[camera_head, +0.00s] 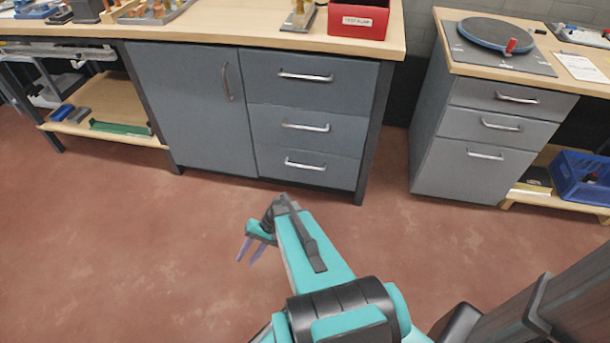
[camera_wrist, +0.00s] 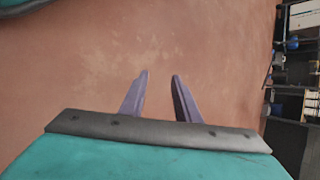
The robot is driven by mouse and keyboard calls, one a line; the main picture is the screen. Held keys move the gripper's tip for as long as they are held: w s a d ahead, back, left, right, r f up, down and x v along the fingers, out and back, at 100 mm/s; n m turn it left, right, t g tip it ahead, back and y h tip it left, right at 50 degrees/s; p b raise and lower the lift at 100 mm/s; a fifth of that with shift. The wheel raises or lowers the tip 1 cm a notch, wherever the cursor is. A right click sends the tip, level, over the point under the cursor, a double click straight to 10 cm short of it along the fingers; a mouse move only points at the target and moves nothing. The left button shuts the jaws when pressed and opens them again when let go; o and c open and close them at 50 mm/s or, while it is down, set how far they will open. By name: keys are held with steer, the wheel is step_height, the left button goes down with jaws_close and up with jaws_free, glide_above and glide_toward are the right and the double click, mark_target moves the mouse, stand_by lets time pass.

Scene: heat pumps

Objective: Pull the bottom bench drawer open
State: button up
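The bench stands ahead with a grey cabinet holding a stack of three drawers. Its bottom drawer (camera_head: 306,166) is shut, with a silver bar handle (camera_head: 305,164) across its upper part. My gripper (camera_head: 251,251) is low over the floor in front of the bench, to the left of that drawer and well apart from it. In the wrist view my gripper (camera_wrist: 160,78) shows two purple fingers with a gap between them. They are open and empty, with only the reddish floor behind them.
A grey door (camera_head: 195,105) with a vertical handle is left of the drawers. A second drawer cabinet (camera_head: 480,145) stands to the right, across a gap. A red box (camera_head: 358,19) sits on the bench top. The floor (camera_head: 120,250) in front is clear.

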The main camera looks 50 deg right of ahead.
steer(key=w+d+f+m+t+b, duration=0.25)
steer(key=w+d+t+b, duration=0.3)
steer(key=d, duration=0.65)
steer(key=m+t+h+b, duration=0.5)
steer(key=m+t+b, duration=0.2)
steer(key=t+b, duration=0.4)
glide_toward(305, 167)
steer(key=s+d+b, duration=0.1)
steer(key=s, duration=0.3)
steer(key=shift+w+r+g, duration=0.2)
steer(key=shift+r+g, duration=0.25)
steer(key=shift+w, duration=0.1)
steer(key=w+b, duration=0.1)
steer(key=w, duration=0.3)
steer(key=w+a+b, duration=0.1)
steer(key=w, duration=0.3)
steer(key=w+a+f+b, duration=0.1)
steer(key=w+b, duration=0.1)
steer(key=w, duration=0.2)
steer(key=shift+w+a+f, duration=0.1)
steer(key=shift+w+a, duration=0.1)
steer(key=shift+w, duration=0.55)
